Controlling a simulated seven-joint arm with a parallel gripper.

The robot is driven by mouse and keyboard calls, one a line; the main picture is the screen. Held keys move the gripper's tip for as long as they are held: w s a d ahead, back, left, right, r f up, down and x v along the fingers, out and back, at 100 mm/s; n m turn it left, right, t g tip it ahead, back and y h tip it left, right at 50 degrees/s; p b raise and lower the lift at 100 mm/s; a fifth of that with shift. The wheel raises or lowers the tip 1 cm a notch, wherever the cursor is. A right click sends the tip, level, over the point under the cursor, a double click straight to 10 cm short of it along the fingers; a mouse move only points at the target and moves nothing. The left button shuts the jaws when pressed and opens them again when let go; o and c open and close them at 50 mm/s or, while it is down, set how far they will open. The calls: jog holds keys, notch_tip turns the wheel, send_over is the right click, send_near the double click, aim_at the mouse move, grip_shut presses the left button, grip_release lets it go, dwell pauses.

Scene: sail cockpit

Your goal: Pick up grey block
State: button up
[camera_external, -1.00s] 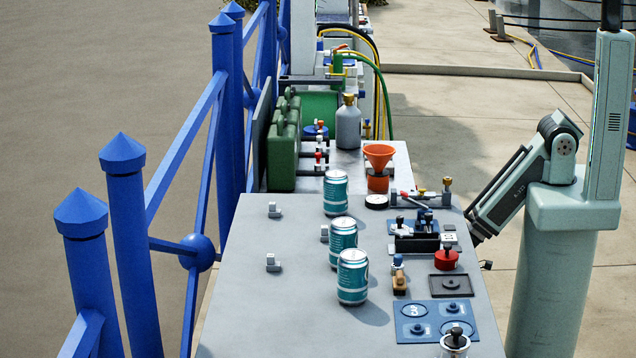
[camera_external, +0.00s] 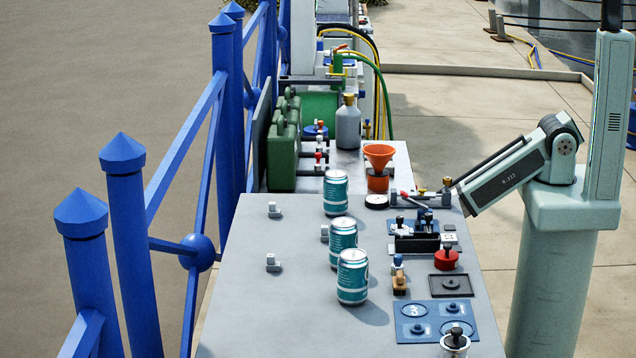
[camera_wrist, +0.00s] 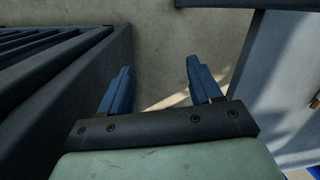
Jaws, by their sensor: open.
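Pale ground lies beyond the fingers, and no grey block shows in that view. In the external view I cannot make out my gripper; my arm is at the table's right side.
Three teal cans (camera_external: 343,242) stand mid-table, right of the blocks. An orange funnel (camera_external: 379,155), a red pot (camera_external: 446,259) and a blue panel (camera_external: 436,321) are along the right. A blue railing (camera_external: 140,240) runs along the left. The table's front left is clear.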

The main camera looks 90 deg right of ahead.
jog(key=w+r+n+t, duration=0.1)
jog(key=w+r+t, duration=0.1)
jog(key=w+r, duration=0.5)
jog(key=w+r+n+t, duration=0.1)
jog(key=w+r+t, duration=0.15)
jog(key=w, duration=0.85)
jog(key=w+r+t, duration=0.2)
jog(key=w+r, duration=0.3)
jog(key=w, duration=0.4)
jog(key=w+a+r+n+t, duration=0.1)
jog(key=w+r+t, duration=0.1)
jog(key=w+r, duration=0.75)
jog(key=w+a+r+n+t, duration=0.2)
jog(key=w+r, duration=0.4)
jog(key=r, duration=0.6)
jog(key=w+a+r+n+t, duration=0.1)
jog(key=w+r+t, duration=0.1)
jog(key=w+r, duration=0.7)
notch_tip(320, 180, up, 11)
jog(key=n+g+h, duration=0.1)
jog(key=n+g, duration=0.8)
jog(key=g, duration=0.2)
send_over(275, 203)
jog(key=f, duration=0.7)
jog(key=shift+s+a, duration=0.1)
jog(key=shift+a, duration=0.2)
jog(key=shift+d+f, duration=0.15)
jog(key=shift+f, duration=1.3)
jog(key=shift+d+f, duration=0.15)
jog(key=shift+f, duration=1.25)
